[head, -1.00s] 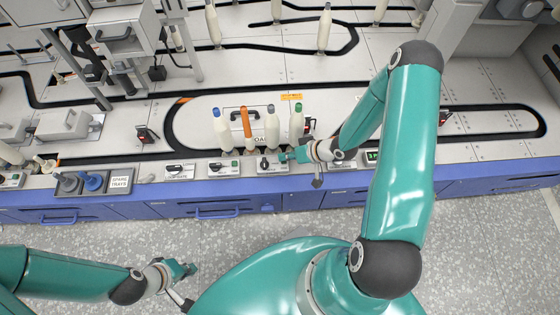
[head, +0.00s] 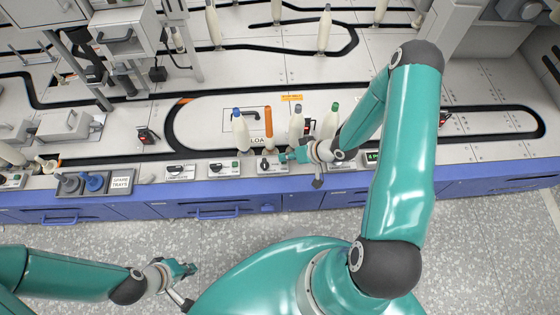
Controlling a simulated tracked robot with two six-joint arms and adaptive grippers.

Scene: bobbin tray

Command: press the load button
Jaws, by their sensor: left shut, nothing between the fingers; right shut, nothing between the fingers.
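The control panel (head: 272,170) on the bench's front edge, below the partly covered "LOA…" label (head: 258,140), has a black rotary switch (head: 264,163) on its left. My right gripper (head: 285,157) is shut and empty over the panel's right side. It hides that part, so I cannot see a button there or tell whether the fingertips touch one. My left gripper (head: 188,270) is shut and empty, low above the floor, away from the bench.
Several bobbins, with blue (head: 240,130), orange (head: 268,127), grey (head: 296,125) and green (head: 330,122) tops, stand behind the panel, close to my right gripper. Similar panels (head: 224,169) line the edge. The floor (head: 110,250) is clear.

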